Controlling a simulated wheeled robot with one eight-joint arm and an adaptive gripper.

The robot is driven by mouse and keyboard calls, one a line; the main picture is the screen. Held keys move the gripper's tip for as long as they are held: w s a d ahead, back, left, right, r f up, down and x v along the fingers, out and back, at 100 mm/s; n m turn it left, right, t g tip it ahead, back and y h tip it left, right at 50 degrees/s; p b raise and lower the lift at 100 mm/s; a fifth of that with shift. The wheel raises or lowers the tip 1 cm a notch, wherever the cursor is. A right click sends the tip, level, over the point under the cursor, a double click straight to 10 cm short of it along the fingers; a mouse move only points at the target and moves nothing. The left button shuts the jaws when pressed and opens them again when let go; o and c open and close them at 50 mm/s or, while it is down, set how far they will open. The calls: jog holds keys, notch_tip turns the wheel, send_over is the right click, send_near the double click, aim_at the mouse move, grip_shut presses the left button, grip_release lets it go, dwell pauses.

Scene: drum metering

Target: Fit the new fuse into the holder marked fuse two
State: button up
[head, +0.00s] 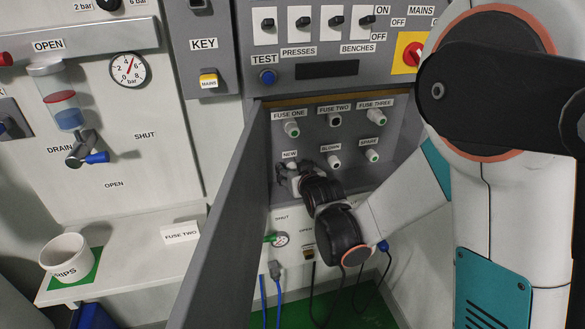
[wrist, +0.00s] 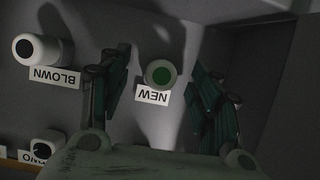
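The new fuse (wrist: 161,74), with a green end, sits in the socket above the upside-down NEW label (wrist: 151,96) in the wrist view. My gripper (wrist: 158,72) is open, with one finger on each side of the fuse and visible gaps between. In the head view my gripper (head: 286,181) is at the lower left of the fuse panel, just below the NEW label (head: 290,154), and mostly hides that fuse. The fuse two holder (head: 335,120) has a dark, empty-looking centre. It also shows in the wrist view (wrist: 48,141), partly covered by my gripper's body.
Green-ended fuses sit at fuse one (head: 292,129), fuse three (head: 376,117) and spare (head: 372,156). The blown holder (head: 334,160) shows a dark end, close beside my gripper's finger in the wrist view. The open cabinet door (head: 228,215) stands left of my gripper.

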dwell(0.3)
jog(key=v, duration=0.7)
jog(key=shift+s, duration=0.25)
jog(key=shift+d, duration=0.1)
jog(key=shift+r, duration=0.15)
jog(key=c, duration=0.5)
jog(key=r+g+p, duration=0.2)
jog(key=p, duration=0.3)
jog(key=w+r+g+h+p, duration=0.1)
jog(key=r+g+p, duration=0.1)
jog(key=p, duration=0.2)
jog(key=shift+p, duration=0.4)
